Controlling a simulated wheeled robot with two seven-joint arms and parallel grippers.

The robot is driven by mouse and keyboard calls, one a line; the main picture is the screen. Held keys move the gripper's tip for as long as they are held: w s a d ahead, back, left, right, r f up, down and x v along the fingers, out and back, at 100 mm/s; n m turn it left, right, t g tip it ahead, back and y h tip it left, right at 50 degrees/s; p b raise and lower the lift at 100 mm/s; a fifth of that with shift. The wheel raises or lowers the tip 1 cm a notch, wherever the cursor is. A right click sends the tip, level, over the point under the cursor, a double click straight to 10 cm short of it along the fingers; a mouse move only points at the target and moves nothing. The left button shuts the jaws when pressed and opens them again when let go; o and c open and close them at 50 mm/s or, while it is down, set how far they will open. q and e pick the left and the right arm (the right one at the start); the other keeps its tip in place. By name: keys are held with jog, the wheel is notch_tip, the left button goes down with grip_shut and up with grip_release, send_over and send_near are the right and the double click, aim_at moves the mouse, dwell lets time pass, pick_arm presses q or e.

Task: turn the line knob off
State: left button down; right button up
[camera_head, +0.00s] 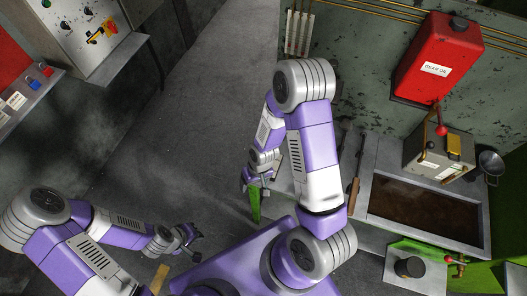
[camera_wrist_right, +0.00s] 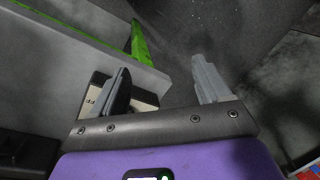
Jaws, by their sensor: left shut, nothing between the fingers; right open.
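A grey control panel (camera_head: 75,25) at the upper left of the head view carries small black knobs (camera_head: 64,25), a yellow part (camera_head: 96,38) and a red button (camera_head: 111,27). I cannot tell which of these is the line knob, nor read its setting. My left gripper (camera_head: 190,238) is shut and empty, low in the head view and well apart from the panel. My right gripper (camera_head: 258,176) hangs near the middle, beside a green strip (camera_head: 254,205). In the right wrist view its two fingers (camera_wrist_right: 160,80) are spread, with nothing held between them.
A grey trough (camera_head: 430,209) with brown contents stands at the right. Above it are a red oil tank (camera_head: 439,57) and a grey box (camera_head: 440,152) with a red-knobbed lever. Grey floor (camera_head: 205,90) lies clear between.

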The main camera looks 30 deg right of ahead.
jog(key=w+d+r, duration=0.1)
jog(key=d+r, duration=0.1)
jog(key=w+d+r+h, duration=0.1)
jog(key=w+d+r, duration=0.1)
jog(key=r, duration=0.1)
jog(key=w+d+r+h, duration=0.1)
jog(key=w+d+r, duration=0.1)
jog(key=d, duration=0.1)
jog(key=shift+r+b, duration=0.25)
jog(key=shift+b, duration=0.05)
jog(key=shift+d+f, duration=0.1)
notch_tip(320, 180, down, 7)
jog(key=shift+c, duration=0.2)
jog(key=c, duration=1)
